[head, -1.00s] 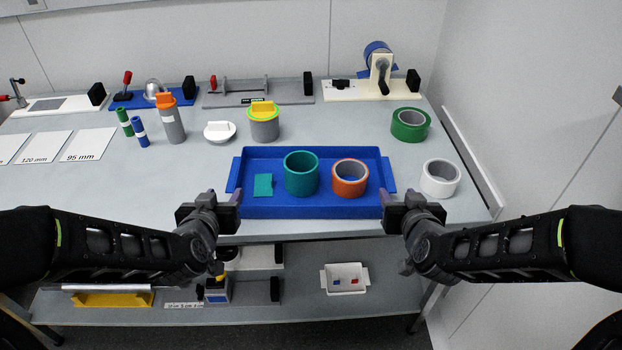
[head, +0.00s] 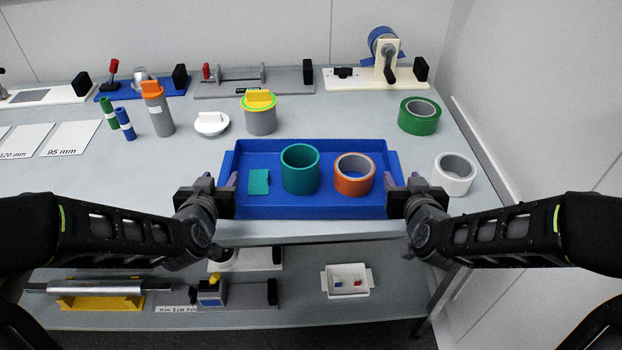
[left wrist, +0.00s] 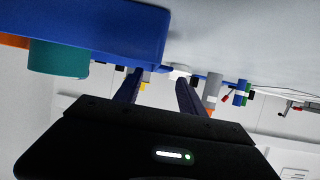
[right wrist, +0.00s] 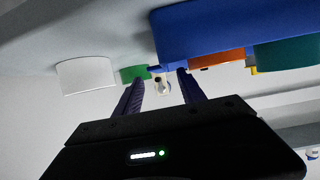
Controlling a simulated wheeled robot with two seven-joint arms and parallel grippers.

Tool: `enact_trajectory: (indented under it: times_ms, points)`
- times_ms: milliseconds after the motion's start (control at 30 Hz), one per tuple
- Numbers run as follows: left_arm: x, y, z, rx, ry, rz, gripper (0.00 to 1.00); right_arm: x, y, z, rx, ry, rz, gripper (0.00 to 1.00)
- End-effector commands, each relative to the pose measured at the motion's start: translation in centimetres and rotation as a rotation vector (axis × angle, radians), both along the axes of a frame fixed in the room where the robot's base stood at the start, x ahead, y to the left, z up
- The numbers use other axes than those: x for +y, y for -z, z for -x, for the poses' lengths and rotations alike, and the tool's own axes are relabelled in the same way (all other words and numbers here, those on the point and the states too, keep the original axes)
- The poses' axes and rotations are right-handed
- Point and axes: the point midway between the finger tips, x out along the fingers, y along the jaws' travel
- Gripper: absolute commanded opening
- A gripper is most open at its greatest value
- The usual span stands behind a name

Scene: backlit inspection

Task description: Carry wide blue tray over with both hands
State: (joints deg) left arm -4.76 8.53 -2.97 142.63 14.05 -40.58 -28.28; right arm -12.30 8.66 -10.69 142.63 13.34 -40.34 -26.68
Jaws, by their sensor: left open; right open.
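The wide blue tray (head: 290,212) lies on the grey table near its front edge. It holds a teal ring (head: 300,170), an orange ring (head: 354,176) and a small teal piece (head: 259,182). My left gripper (head: 230,182) is open at the tray's left end, and my right gripper (head: 405,184) is open at its right end. The left wrist view shows the tray's side (left wrist: 110,25) beside the spread, empty fingers (left wrist: 158,85). The right wrist view shows the tray (right wrist: 215,28) beside spread, empty fingers (right wrist: 160,88). Whether a finger touches the tray is unclear.
A white roll (head: 454,174) stands close right of the tray, a green roll (head: 419,116) behind it. Grey canisters (head: 260,114) and a white lidded dish (head: 210,123) stand behind. A lower shelf holds a white bin (head: 348,281). A wall bounds the right side.

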Motion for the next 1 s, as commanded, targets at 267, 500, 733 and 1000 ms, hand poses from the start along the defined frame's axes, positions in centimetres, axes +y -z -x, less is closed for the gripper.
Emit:
enact_trajectory:
  times_ms: [267,500,733,1000]
  points:
    - [0.0,1.7,-3.6,0.002,0.0,-0.001,0.47,0.0,1.7,-3.6,0.002,-0.002,0.002,0.47]
    - [0.0,2.4,-5.7,0.001,0.0,-0.001,0.47,0.0,2.4,-5.7,0.0,0.0,0.001,0.47]
    - [0.0,2.5,-5.9,0.0,0.0,-0.001,0.47,0.0,2.5,-5.9,0.0,-0.001,0.001,0.47]
    - [0.0,2.5,-5.9,0.0,0.0,-0.001,0.32,0.0,2.5,-5.9,0.0,-0.001,0.001,0.32]
